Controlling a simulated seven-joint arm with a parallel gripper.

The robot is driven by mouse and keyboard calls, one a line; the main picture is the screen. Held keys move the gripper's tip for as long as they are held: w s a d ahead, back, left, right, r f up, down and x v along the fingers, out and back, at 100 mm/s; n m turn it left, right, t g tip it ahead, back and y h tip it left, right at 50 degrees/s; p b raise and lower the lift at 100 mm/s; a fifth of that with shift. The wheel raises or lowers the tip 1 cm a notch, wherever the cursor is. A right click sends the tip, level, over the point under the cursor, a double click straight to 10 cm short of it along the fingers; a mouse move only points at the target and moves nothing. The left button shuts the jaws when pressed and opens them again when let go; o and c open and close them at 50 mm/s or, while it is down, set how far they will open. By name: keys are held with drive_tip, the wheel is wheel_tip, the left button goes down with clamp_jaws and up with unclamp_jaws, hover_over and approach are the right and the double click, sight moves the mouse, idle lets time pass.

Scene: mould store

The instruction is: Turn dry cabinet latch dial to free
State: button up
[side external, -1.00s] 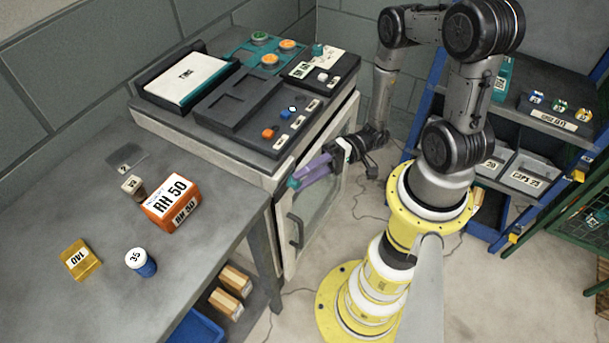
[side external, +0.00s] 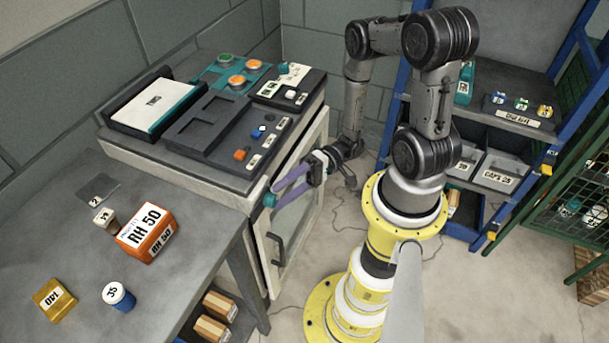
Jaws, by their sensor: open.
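The dry cabinet is the light grey unit with a glass-panelled door (side external: 302,225) and a dark pull handle (side external: 278,249). My gripper (side external: 278,195) reaches in from the right at the upper left part of this door. Its two long purple fingers are parted. A small teal piece (side external: 269,201) shows at the fingertips; it may be the latch dial or part of the fingertips, and I cannot tell which. No dial markings or pointer are readable, so the dial's setting is hidden. I cannot tell whether the fingers touch the dial.
On the cabinet top is a dark panel (side external: 216,131) with coloured buttons. The bench at left carries an orange RH 50 box (side external: 146,236), a blue-and-white jar (side external: 118,296) and a yellow box (side external: 54,299). A blue rack (side external: 566,80) stands at the right. Cables lie on the floor.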

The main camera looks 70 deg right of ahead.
drive_tip(key=v, duration=1)
drive_tip(key=shift+d, duration=0.25)
drive_tip(key=shift+a, duration=0.15)
drive_tip(key=w+a+r+n+g+h, duration=0.25)
drive_tip(key=r+n+g, duration=0.2)
drive_tip(key=r, duration=0.45)
drive_tip(key=w+a+r+n+g+h, duration=0.2)
drive_tip(key=a+r+n+g+h, duration=0.15)
drive_tip(key=r+n, duration=0.35)
drive_tip(key=s+a+r+t+h, duration=0.2)
drive_tip(key=s+a+r+h, duration=0.1)
drive_tip(key=s+r+h, duration=0.55)
drive_tip(key=d+m+t, duration=0.1)
drive_tip(key=m, duration=0.1)
drive_tip(key=d+r+m+t+h, duration=0.1)
drive_tip(key=d+m+t, duration=0.1)
drive_tip(key=d+r+m+t+h, duration=0.1)
drive_tip(key=m, duration=0.2)
drive_tip(key=shift+s+d+t, duration=0.15)
drive_tip(key=shift+s+t, duration=0.25)
